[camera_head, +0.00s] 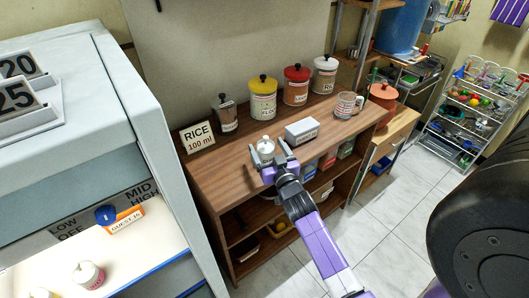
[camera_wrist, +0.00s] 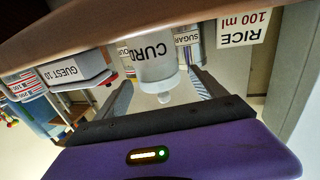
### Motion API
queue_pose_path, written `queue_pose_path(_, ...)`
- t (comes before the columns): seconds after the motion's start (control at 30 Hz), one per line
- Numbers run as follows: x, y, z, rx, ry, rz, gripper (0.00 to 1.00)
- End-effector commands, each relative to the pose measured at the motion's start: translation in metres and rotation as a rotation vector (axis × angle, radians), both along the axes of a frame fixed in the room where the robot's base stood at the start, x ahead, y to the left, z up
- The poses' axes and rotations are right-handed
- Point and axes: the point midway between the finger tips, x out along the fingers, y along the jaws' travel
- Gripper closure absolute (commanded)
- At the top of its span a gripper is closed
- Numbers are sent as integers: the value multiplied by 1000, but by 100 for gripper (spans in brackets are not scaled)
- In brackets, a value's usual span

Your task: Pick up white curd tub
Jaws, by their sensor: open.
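The white curd tub (camera_head: 265,149) stands on the wooden counter near its front edge. In the wrist view the tub (camera_wrist: 155,58), with its CURD label and a knobbed lid, appears upside down. My gripper (camera_head: 267,157) reaches over the counter at the tub. It is open. In the wrist view its two fingers (camera_wrist: 163,88) lie on either side of the tub, with a gap visible at the left. Whether the right finger touches the tub I cannot tell.
A white GUEST 10 box (camera_head: 302,131) sits right of the tub. Yellow (camera_head: 263,101), red (camera_head: 296,88) and white (camera_head: 325,75) canisters and a grey jar (camera_head: 226,116) line the back. A RICE sign (camera_head: 197,137) stands left.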

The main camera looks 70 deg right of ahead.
Motion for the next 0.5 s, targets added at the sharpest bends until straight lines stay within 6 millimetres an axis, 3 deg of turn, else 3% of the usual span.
queue_pose_path(0.3, 28, -29, 5, 0, 0, 0, 19)
queue_pose_path(0.5, 32, -33, 2, 0, 0, 1, 19)
